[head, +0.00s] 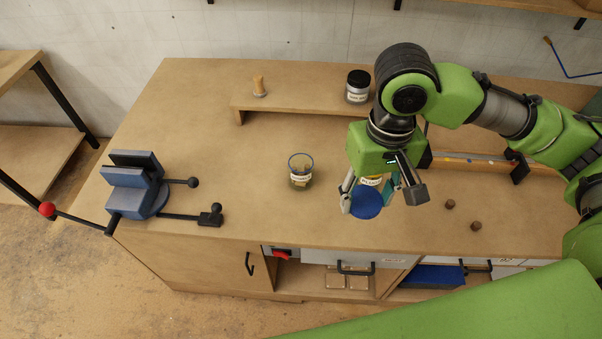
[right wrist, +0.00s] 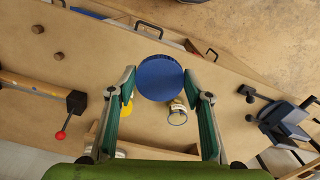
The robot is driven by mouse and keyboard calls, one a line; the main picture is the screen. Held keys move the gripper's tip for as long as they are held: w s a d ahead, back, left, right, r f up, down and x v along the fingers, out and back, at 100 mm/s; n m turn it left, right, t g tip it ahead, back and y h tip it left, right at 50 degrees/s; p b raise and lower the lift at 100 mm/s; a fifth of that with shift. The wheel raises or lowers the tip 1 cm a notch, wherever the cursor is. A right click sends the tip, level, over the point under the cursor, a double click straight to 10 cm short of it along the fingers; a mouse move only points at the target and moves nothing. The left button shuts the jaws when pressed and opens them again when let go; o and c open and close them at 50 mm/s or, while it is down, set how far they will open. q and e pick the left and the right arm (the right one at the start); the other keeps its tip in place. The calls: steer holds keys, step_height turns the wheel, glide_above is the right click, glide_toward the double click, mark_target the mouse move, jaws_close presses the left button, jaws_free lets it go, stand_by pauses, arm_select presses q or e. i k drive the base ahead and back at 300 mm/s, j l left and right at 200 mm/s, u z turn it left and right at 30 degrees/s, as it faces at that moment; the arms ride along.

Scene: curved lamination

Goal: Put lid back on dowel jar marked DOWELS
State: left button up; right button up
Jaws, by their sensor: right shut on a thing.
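My right gripper (head: 380,197) is shut on a round blue lid (head: 366,203), held above the bench to the right of the open jar. In the right wrist view, the lid (right wrist: 160,78) sits between the two fingertips (right wrist: 166,85). An open glass jar (head: 300,172) with a blue rim and a white label stands upright on the bench; its label is too small to read surely. It also shows in the right wrist view (right wrist: 178,114), beyond the lid and apart from it. My left gripper is not in view.
A yellow labelled container (head: 372,180) is partly hidden by my right gripper. A blue vise (head: 137,188) stands at the left. A black-lidded jar (head: 357,87) and a wooden peg (head: 259,86) stand on the shelf (head: 300,103). Two brown pieces (head: 450,204) (head: 475,226) lie at the right.

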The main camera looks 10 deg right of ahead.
mark_target(300, 178)
steer(key=i+l+u, duration=0.1)
steer(key=l+u, duration=0.2)
steer(key=l, duration=0.4)
steer(key=l+u, duration=0.3)
steer(key=l, duration=0.45)
steer(key=i, duration=0.05)
